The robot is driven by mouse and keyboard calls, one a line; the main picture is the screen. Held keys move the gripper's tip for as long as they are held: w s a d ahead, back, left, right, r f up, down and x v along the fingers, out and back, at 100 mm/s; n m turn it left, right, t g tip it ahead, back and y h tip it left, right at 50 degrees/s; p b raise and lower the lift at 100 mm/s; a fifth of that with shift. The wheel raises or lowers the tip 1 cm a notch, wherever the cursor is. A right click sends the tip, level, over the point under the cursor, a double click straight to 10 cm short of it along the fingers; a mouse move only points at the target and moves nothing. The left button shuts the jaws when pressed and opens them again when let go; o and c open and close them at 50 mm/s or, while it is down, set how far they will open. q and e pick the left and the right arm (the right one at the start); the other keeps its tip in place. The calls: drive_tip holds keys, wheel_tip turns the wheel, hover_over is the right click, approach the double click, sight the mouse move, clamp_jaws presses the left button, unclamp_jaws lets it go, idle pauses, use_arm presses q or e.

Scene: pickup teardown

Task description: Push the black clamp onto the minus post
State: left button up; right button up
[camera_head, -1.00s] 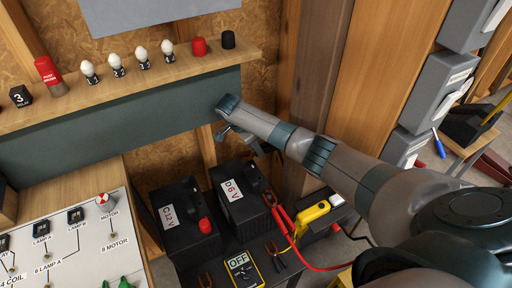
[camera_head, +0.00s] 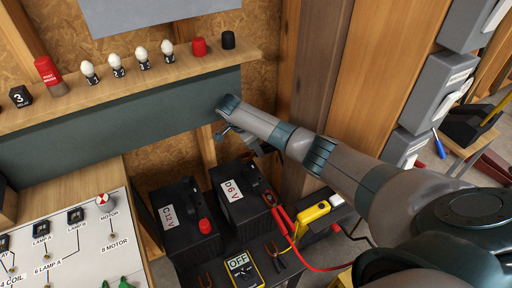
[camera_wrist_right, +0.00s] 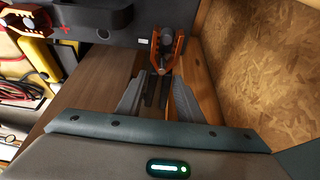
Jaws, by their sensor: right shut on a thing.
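My right gripper (camera_head: 248,143) is over the back end of the battery marked D 6 V (camera_head: 236,212). In the right wrist view its fingers (camera_wrist_right: 157,98) are shut on the dark handles of the black clamp (camera_wrist_right: 166,45). The clamp's copper-coloured jaws point away from the fingers, at the edge of the dark battery top (camera_wrist_right: 100,20). The minus post is hidden or too dark to make out, so I cannot tell whether the jaws touch it. The red clamp (camera_wrist_right: 18,18) sits by a red plus mark at the left. My left gripper is not in view.
A battery marked C 12 V (camera_head: 185,225) stands left of battery D. A shelf (camera_head: 150,85) runs behind, and a wooden post stands close to my right arm.

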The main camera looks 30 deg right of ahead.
use_arm(q)
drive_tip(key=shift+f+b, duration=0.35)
drive_tip(key=shift+b, duration=0.05)
use_arm(e)
drive_tip(key=shift+f, duration=1.05)
drive_tip(key=o, duration=1.3)
drive_tip(key=shift+d, duration=0.1)
drive_tip(key=shift+a+r, duration=0.2)
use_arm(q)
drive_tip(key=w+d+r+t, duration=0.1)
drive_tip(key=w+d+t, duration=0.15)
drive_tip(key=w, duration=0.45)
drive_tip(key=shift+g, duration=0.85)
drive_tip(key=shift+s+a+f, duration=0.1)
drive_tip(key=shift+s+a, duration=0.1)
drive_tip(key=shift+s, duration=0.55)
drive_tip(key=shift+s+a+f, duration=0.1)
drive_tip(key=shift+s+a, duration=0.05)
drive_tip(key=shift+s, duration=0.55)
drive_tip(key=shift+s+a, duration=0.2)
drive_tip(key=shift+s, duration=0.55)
use_arm(e)
drive_tip(key=shift+v, duration=5.8)
